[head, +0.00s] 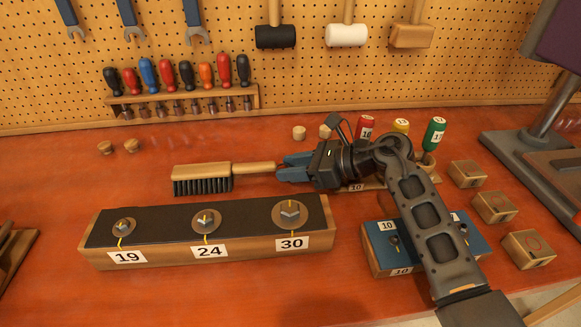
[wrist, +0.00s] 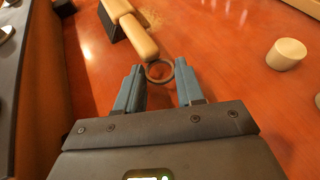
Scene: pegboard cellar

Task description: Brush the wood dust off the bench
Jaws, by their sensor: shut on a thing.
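A hand brush (head: 203,172) with a wooden back, dark bristles and a light wooden handle is above the red-brown bench (head: 60,185), bristles down. My gripper (head: 282,167) is at the handle's right end, its blue fingers shut on the brush. In the wrist view the handle (wrist: 140,38) ends in a ring (wrist: 160,71) between the fingertips. I cannot tell whether the bristles touch the bench.
A long block with numbered dials (head: 160,254) lies in front of the brush. Small wooden plugs (head: 299,132) stand behind it. A blue-topped block (head: 381,240) is under my arm, with wooden cubes (head: 494,207) to the right. A screwdriver rack (head: 185,103) hangs on the pegboard.

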